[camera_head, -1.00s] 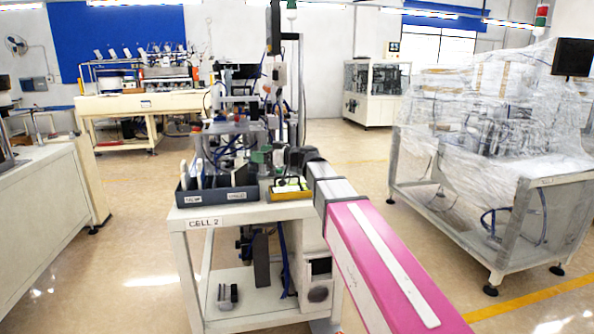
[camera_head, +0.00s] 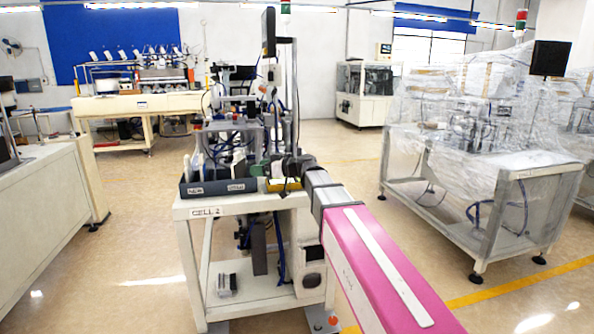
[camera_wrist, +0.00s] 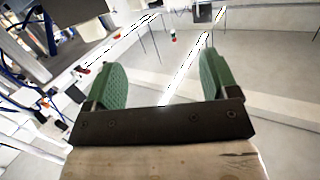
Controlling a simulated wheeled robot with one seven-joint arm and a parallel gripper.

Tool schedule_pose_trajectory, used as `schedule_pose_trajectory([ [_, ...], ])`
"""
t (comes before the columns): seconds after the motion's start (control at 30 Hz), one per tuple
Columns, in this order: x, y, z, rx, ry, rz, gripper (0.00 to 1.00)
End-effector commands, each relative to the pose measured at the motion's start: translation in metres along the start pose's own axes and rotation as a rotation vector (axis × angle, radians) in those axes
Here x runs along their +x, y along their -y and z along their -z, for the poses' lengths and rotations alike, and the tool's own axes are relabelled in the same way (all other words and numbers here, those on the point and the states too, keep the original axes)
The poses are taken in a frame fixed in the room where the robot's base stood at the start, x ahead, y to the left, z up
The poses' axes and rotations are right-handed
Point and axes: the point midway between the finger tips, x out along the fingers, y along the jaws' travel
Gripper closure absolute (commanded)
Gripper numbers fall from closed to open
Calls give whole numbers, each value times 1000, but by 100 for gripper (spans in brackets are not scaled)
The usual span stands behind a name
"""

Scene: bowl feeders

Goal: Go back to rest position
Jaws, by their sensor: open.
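My gripper (camera_wrist: 160,85) shows in the wrist view with its two green pads wide apart and nothing between them. Past the pads I see pale floor and a white surface, with machine parts and blue cables at the upper left. In the head view my pink and grey arm reaches from the lower right toward the CELL 2 bench (camera_head: 207,212). The arm's far end, with a bit of green, is at the bench's right part, beside the dark bins (camera_head: 215,189). The gripper's fingers are hard to make out there.
A yellow-edged tray (camera_head: 284,185) sits on the bench near my arm's end. A plastic-wrapped machine (camera_head: 455,100) stands on a frame at the right. A cream counter (camera_head: 50,200) is at the left. Open floor (camera_head: 140,240) lies between the counter and the bench.

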Motion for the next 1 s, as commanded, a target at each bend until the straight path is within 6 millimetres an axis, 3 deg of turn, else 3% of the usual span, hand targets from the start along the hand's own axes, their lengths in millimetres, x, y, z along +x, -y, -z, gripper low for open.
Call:
schedule_pose_trajectory([
  [0.27,-26,0,-72,139,177,-53,20],
  [0.47,-66,4,-155,312,386,-144,20],
  [0.67,-136,19,-264,562,670,-335,20],
  [0.8,-195,38,-331,729,859,-514,20],
  [1.0,-274,68,-400,907,1070,-794,20],
])
